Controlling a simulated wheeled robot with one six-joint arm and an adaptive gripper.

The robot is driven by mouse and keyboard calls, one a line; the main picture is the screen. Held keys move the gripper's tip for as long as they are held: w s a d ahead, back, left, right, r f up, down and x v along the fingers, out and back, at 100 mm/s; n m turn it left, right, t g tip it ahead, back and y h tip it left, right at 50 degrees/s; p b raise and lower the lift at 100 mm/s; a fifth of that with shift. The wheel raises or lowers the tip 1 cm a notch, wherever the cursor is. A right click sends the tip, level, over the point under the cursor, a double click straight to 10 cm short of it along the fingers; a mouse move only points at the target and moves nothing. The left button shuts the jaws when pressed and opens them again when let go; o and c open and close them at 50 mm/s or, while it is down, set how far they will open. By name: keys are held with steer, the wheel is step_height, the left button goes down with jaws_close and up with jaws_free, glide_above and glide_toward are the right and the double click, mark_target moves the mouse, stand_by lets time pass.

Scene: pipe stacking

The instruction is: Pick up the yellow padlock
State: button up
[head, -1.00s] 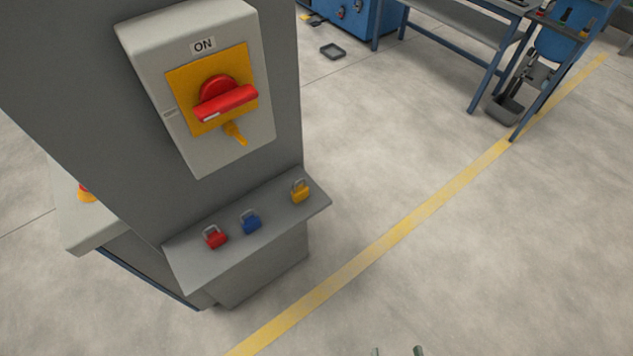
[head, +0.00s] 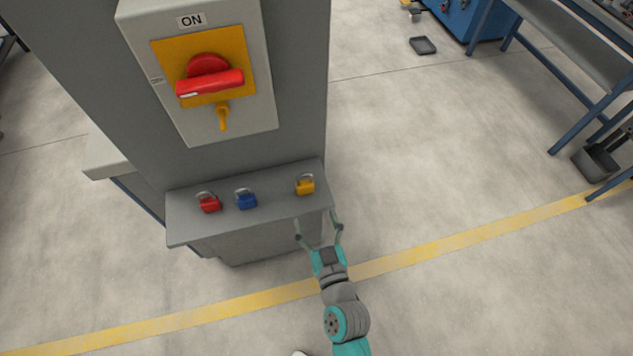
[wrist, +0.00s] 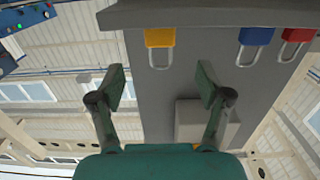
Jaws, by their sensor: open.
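The yellow padlock (head: 305,187) stands upright on the right part of the grey shelf (head: 275,208), shackle up in the head view. In the wrist view the yellow padlock (wrist: 160,38) shows upside down, just beyond and between the fingertips. My gripper (head: 318,220) is open and empty at the shelf's front right edge, apart from the padlock. In the wrist view my gripper (wrist: 160,84) has its two fingers spread wide with nothing between them.
A blue padlock (head: 246,200) and a red padlock (head: 209,204) stand left of the yellow one. Above the shelf is a switch box (head: 262,108) with a red handle (head: 210,84), marked ON.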

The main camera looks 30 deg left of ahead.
mark_target(306, 189)
steer(key=shift+r+x, duration=0.15)
steer(key=shift+x, duration=2.55)
steer(key=shift+r+x, duration=0.1)
steer(key=shift+x, duration=2.6)
steer(key=c, duration=1.3)
